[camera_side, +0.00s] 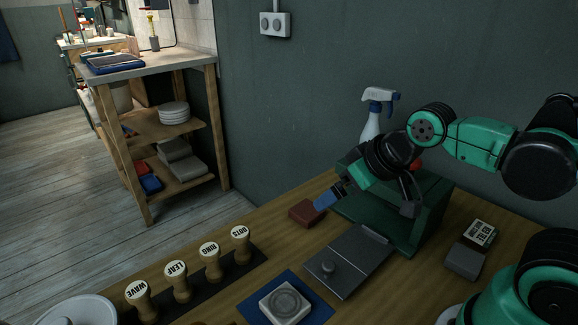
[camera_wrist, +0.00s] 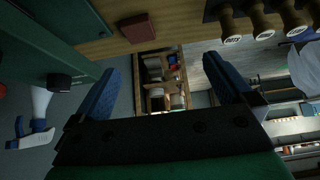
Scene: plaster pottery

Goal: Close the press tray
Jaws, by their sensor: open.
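The green press (camera_side: 425,215) stands against the wall on the wooden table in the side view. Its grey metal tray (camera_side: 350,262) extends from its front, with a small round knob (camera_side: 328,268) on top. My gripper (camera_side: 333,195) is above the table beside the press, to the upper left of the tray and apart from the knob. In the wrist view my gripper's blue fingers (camera_wrist: 165,88) are spread with nothing between them. The green press body (camera_wrist: 55,45) is at the left there; the tray is not clearly visible.
A reddish-brown block (camera_side: 306,213) lies close below my fingertips. Several labelled stamps (camera_side: 211,262) stand in a dark rack at the left. A blue mat (camera_side: 318,312) holds a pale square block (camera_side: 285,302). A spray bottle (camera_side: 371,120) stands behind my arm. A label block (camera_side: 478,235) is at right.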

